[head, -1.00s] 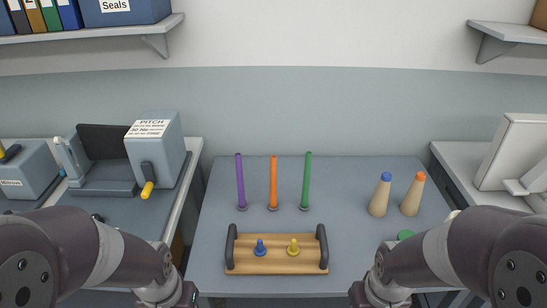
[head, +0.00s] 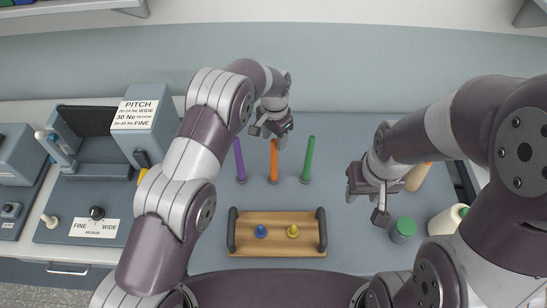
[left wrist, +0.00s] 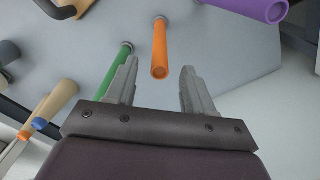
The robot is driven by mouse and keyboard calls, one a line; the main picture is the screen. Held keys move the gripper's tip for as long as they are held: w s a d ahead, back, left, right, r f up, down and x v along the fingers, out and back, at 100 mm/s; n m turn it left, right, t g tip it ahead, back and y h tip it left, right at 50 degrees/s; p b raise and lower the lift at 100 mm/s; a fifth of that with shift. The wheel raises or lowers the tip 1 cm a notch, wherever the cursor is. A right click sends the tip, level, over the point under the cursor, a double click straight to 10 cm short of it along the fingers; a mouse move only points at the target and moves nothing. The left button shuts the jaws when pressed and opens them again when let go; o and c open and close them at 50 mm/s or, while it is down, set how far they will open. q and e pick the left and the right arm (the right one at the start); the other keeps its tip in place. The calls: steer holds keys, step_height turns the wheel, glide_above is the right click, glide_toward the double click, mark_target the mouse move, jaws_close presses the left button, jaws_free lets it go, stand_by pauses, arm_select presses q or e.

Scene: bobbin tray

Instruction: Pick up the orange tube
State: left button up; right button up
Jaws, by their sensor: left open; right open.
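The orange tube (head: 273,162) stands upright on the table between a purple tube (head: 239,160) and a green tube (head: 308,160). My left gripper (head: 268,132) is over the top of the orange tube in the head view. In the left wrist view the orange tube (left wrist: 160,50) points toward the gap between the two open fingers (left wrist: 155,92), with its open end just ahead of them. Nothing is between the fingers. My right gripper (head: 368,203) is open and empty, right of the tubes above the table.
A wooden tray (head: 276,246) with dark handles holds a blue peg (head: 261,231) and a yellow peg (head: 293,231) at the front. A tan cone (head: 418,177) and a green-lidded jar (head: 403,230) stand at right. A grey machine (head: 143,125) is at left.

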mark_target(274, 150)
arm_select(q)
steer(key=f+p, duration=0.1)
steer(key=f, duration=0.1)
steer(key=f+p, duration=0.2)
steer(key=f, duration=0.1)
steer(key=shift+s+p, duration=0.2)
steer(key=shift+p, duration=0.1)
steer(key=shift+f, duration=0.25)
steer(key=shift+a+f, duration=0.1)
steer(key=shift+f, duration=0.1)
steer(key=shift+w, duration=0.15)
steer(key=c, duration=0.9)
jaws_close()
